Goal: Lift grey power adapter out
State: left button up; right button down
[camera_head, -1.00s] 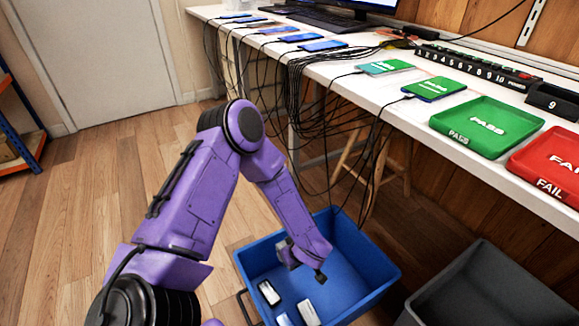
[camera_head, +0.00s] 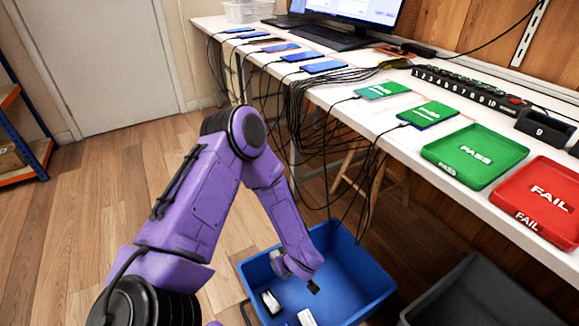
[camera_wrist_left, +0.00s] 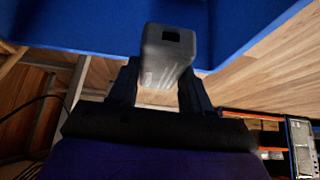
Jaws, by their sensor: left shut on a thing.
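The grey power adapter (camera_wrist_left: 168,45) is a rounded grey block with a dark socket in its end, seen in the left wrist view. My left gripper (camera_wrist_left: 158,85) is shut on it, with a dark finger on either side. In the head view my purple left arm reaches down into the blue bin (camera_head: 372,268), and the left gripper (camera_head: 313,286) is inside its outline. My right gripper is not in view.
A white adapter (camera_head: 271,302) and another white adapter (camera_head: 306,317) lie in the bin. A dark grey bin (camera_head: 480,262) stands to its right. Above is a white bench with phones, hanging cables, a green PASS tray (camera_head: 440,160) and a red FAIL tray (camera_head: 505,205).

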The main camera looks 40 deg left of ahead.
pick_arm(q)
jog(key=s+a+p, duration=0.2)
jog(key=s, duration=0.7)
jog(key=shift+a, duration=0.3)
dwell(0.3)
